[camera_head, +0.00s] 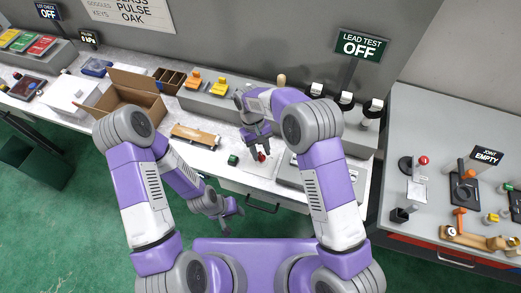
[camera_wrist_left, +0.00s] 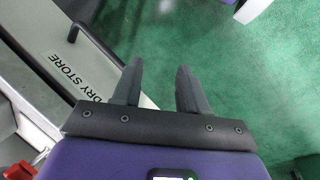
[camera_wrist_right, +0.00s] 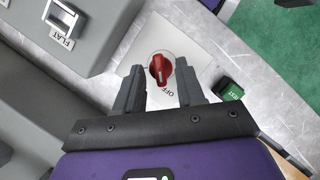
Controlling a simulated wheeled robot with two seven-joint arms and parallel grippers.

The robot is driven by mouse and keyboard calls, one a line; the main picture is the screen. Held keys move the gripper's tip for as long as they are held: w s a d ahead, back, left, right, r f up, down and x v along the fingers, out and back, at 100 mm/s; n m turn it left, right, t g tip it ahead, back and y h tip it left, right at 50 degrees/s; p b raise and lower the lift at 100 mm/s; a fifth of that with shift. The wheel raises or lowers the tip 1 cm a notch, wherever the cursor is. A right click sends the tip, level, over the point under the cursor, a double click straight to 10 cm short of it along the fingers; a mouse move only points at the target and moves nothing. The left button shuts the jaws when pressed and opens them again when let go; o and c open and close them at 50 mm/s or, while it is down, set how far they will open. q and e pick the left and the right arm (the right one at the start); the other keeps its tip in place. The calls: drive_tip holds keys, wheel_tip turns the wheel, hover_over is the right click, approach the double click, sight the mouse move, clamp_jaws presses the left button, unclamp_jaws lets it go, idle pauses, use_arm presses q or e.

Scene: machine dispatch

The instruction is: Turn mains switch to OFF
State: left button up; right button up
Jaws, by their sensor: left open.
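The mains switch is a red rotary knob (camera_wrist_right: 160,68) on a white plate (camera_wrist_right: 187,42) on the bench, and it shows small in the head view (camera_head: 262,157). An OFF label is printed on the plate beside the knob. I cannot tell exactly where the knob points. My right gripper (camera_wrist_right: 159,77) is open, its fingers on either side of the knob in the right wrist view; contact is not clear. In the head view my right gripper (camera_head: 257,143) hangs over the plate. My left gripper (camera_head: 230,212) is open and empty (camera_wrist_left: 160,72), low in front of the bench.
A green TEST button (camera_wrist_right: 232,90) sits beside the plate. A grey box with a FLAT label (camera_wrist_right: 62,38) stands close by. A sign (camera_head: 362,45) reads LEAD TEST OFF. A drawer front (camera_wrist_left: 55,55) marked DRY STORE is beside my left gripper. Green floor is free.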

drive_tip(key=v, duration=0.7)
drive_tip(key=shift+w+r, duration=0.15)
drive_tip(key=shift+r, duration=0.1)
drive_tip(key=shift+a, duration=0.1)
idle(0.4)
